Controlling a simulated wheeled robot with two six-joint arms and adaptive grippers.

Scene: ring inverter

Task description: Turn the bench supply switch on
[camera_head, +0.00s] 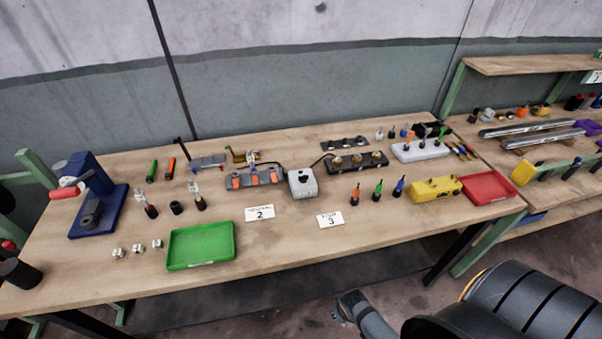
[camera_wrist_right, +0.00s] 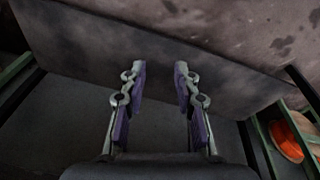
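No part is clearly marked as the bench supply switch. A small white box (camera_head: 302,182) with a dark round spot on its top stands mid-bench, with a dark cable beside it. A yellow box (camera_head: 435,190) with small dark details stands farther right. I cannot tell which of them carries the switch. My right gripper (camera_head: 347,305) is below and in front of the bench's front edge, away from both boxes. In the right wrist view the right gripper (camera_wrist_right: 160,72) is open, with nothing between its fingers. My left gripper is not in view.
The wooden bench (camera_head: 290,245) has clear room along its front. A green tray (camera_head: 201,246) lies front left and a red tray (camera_head: 488,187) at the right end. A blue press (camera_head: 97,195) stands at the left. Several upright drivers stand near the yellow box.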

